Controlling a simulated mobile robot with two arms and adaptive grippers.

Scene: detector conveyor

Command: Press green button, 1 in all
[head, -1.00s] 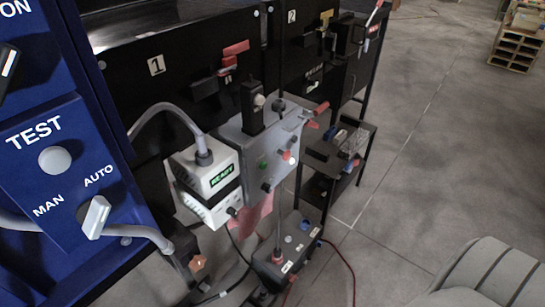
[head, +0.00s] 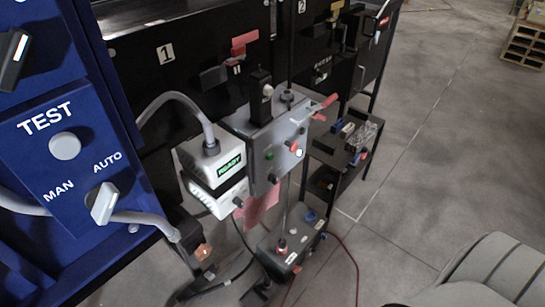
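A small green button (head: 269,155) sits on the front face of a grey control box (head: 262,175), near the middle of the picture. A bright spot with a red part shows to its right on the same box, and dark knobs show below. The green button is small in this view, and I cannot tell whether it is pressed in. Neither of my grippers can be made out, and nothing touches the button.
A white unit with a green READY label (head: 229,165) stands just left of the grey box. A blue TEST panel (head: 60,175) fills the left side. Black cabinets (head: 180,75) stand behind. A lower box (head: 292,247) with cables is below. Floor (head: 430,170) is open on the right.

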